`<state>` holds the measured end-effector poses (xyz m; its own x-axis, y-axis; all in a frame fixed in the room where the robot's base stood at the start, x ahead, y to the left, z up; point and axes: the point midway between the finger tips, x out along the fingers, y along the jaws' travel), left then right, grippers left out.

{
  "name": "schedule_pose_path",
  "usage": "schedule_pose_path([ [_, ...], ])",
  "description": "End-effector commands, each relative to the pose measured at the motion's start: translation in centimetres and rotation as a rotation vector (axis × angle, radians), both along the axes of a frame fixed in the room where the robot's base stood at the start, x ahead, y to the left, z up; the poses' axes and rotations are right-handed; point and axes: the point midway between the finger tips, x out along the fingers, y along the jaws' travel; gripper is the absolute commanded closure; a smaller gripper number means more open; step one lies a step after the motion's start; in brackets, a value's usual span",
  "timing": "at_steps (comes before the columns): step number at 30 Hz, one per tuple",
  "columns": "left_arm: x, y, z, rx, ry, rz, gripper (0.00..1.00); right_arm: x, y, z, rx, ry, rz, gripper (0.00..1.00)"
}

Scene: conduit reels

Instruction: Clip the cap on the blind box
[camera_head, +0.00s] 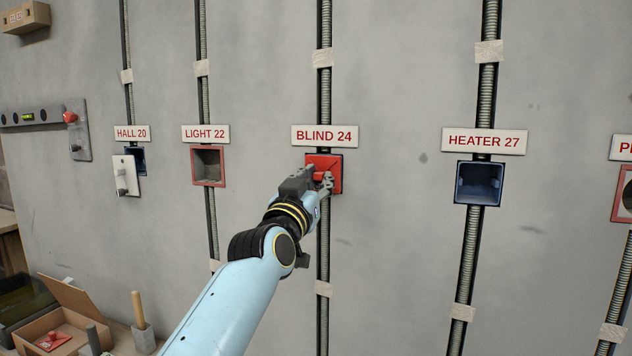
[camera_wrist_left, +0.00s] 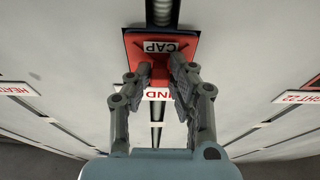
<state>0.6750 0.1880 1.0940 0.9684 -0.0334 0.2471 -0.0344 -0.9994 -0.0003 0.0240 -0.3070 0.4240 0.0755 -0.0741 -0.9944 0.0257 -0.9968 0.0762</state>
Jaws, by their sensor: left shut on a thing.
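The red cap (camera_head: 336,161) is at the wall directly below the BLIND 24 sign (camera_head: 324,136). In the left wrist view the red cap (camera_wrist_left: 142,50) faces me, with the word CAP on it. The blind box is mostly hidden behind the cap; a thin blue edge (camera_wrist_left: 197,45) shows beside it in the wrist view. My left gripper (camera_head: 325,180) is shut on the cap's middle grip, and its fingers (camera_wrist_left: 160,76) stand on both sides of it. I cannot tell whether the cap sits flush. My right gripper is not in view.
Open boxes sit in the wall under LIGHT 22 (camera_head: 208,166) and HEATER 27 (camera_head: 479,184). A white plate (camera_head: 125,177) is at the HALL 20 box. A cardboard box (camera_head: 68,320) with a red piece stands at lower left. Taped conduits run vertically.

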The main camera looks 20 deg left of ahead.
Motion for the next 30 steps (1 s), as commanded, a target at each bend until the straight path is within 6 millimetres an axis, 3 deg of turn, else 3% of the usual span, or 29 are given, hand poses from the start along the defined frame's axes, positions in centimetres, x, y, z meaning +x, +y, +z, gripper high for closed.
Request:
schedule_pose_path([
  [12,0.05,0.03,0.33,0.001,-0.006,0.000,1.00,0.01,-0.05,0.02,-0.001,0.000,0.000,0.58],
  [13,0.05,0.03,0.34,0.001,-0.006,0.000,0.79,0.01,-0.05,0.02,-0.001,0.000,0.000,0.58],
  [18,0.04,0.02,0.27,0.000,-0.004,0.000,0.56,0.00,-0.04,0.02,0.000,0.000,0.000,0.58],
  [24,0.03,0.01,0.17,0.000,-0.003,0.000,0.54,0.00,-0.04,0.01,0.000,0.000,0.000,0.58],
  [27,0.02,0.01,0.14,0.000,-0.002,0.000,0.44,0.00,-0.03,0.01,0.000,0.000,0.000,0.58],
  [30,0.02,0.01,0.13,0.000,-0.002,0.000,0.43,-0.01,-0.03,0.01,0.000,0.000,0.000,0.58],
])
